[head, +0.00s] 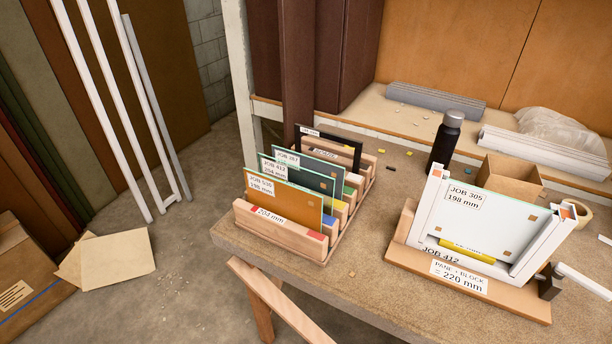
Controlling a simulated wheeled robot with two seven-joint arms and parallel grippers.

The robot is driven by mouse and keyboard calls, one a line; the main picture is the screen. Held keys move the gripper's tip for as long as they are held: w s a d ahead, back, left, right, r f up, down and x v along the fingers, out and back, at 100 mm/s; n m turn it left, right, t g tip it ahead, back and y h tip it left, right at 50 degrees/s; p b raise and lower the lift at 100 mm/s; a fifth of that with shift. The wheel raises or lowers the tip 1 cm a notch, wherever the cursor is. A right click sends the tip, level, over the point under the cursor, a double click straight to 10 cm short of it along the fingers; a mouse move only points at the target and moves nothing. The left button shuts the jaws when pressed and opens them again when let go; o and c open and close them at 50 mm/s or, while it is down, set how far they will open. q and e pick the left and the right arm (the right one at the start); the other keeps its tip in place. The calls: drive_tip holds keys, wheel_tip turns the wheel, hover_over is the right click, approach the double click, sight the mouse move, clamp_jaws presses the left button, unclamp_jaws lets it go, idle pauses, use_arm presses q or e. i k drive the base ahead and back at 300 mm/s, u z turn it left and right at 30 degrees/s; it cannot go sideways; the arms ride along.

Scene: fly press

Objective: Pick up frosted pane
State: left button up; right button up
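A pale, milky blue-white pane (478,220) labelled JOB 305, 198 mm stands upright in a white frame (425,205) at the right; it looks the most frosted. A yellow block (466,251) shows at its lower edge. A wooden rack (285,238) at the table's middle holds several upright panes: an amber pane (290,204) in front, a dark grey-green pane (310,181) labelled JOB 412 behind it, another greenish pane (322,160) labelled JOB 387, and a black-framed one (345,147) at the back. Neither of my grippers is in view.
The white frame stands on a wooden base (410,262) with a sign reading PANE + BLOCK = 220 mm.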

sight(486, 222)
drive_tip(key=z, duration=1.3)
